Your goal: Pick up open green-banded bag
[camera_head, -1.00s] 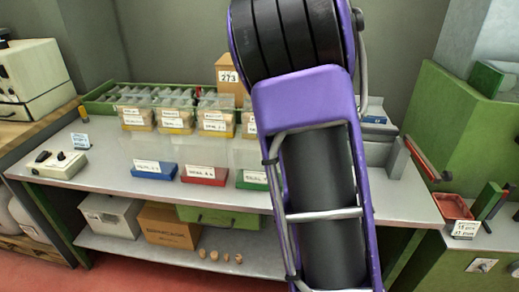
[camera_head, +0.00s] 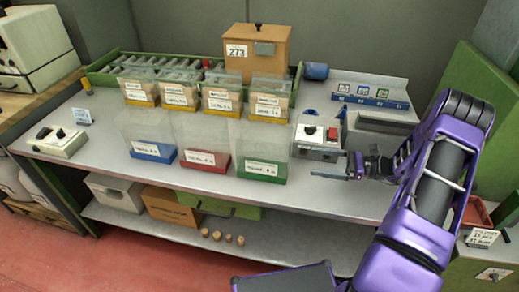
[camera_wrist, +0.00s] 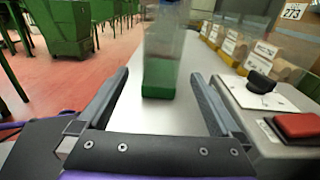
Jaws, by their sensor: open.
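The green-banded bag (camera_head: 263,151) is a clear, upright bag with a green base and a white label. It stands on the bench at the right end of a row of three clear bags. In the wrist view the green-banded bag (camera_wrist: 160,75) stands ahead, between my finger lines and apart from them. Its top is cut off by the picture edge there. My gripper (camera_head: 352,166) is open and empty, low over the bench to the right of the bag. The wrist view shows both fingers of my gripper (camera_wrist: 160,88) spread wide.
A red-banded bag (camera_head: 203,143) and a blue-banded bag (camera_head: 149,138) stand left of it. Yellow-banded bags of corks (camera_head: 221,101) stand behind. A control box with a red button (camera_head: 317,137) is close to my gripper. The bench front is clear.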

